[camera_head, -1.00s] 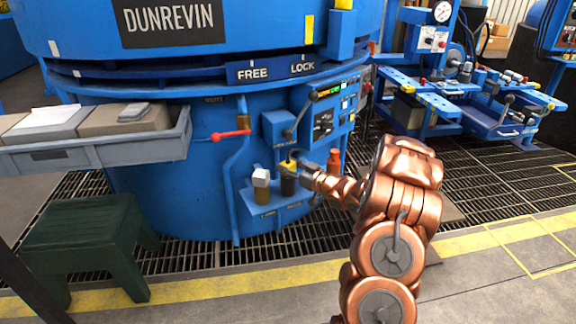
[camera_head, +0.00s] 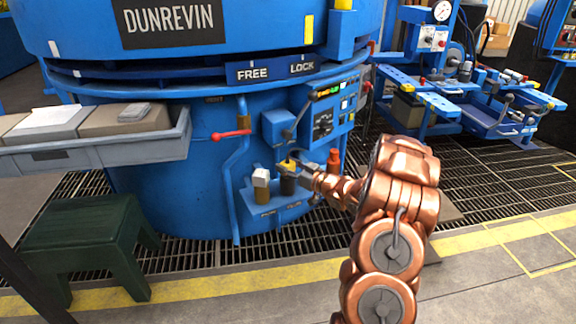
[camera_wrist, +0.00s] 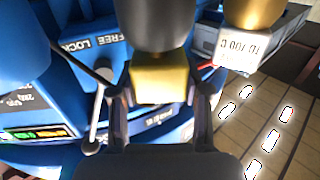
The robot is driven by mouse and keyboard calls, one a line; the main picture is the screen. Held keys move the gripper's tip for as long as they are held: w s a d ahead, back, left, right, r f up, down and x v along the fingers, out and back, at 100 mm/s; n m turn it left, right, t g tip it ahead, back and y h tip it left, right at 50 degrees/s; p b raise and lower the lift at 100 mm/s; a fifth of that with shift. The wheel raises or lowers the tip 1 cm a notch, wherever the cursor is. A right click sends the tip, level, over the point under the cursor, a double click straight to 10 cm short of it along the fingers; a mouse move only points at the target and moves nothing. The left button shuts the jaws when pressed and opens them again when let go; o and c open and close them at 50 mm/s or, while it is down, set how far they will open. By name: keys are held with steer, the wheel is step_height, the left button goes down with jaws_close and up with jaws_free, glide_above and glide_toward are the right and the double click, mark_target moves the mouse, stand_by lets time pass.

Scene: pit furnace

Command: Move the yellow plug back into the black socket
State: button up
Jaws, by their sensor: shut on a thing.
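The yellow plug (camera_head: 287,168) is at the top of the black socket (camera_head: 288,186), on a small blue shelf at the furnace's front. In the wrist view my gripper (camera_wrist: 162,88) is shut on the yellow plug (camera_wrist: 160,78), one finger on each side. The dark cylinder of the black socket (camera_wrist: 150,25) meets the plug's far end there, with no clear gap. I cannot tell how deep the plug sits. In the head view my gripper (camera_head: 297,165) reaches in from the right and partly covers the plug.
A white block (camera_head: 261,178) on a brass-coloured cylinder stands just left of the socket; it also shows in the wrist view (camera_wrist: 238,50). A red bottle-like object (camera_head: 334,160) is to the right. A blue pipe with a red handle (camera_head: 232,134) runs at left.

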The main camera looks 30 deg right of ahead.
steer(key=shift+f, duration=0.65)
stand_by(0.4)
steer(key=o, duration=0.9)
steer(key=p+v, duration=0.1)
steer(key=v, duration=1)
steer(key=shift+p, duration=0.3)
stand_by(0.4)
steer(key=shift+r, duration=0.1)
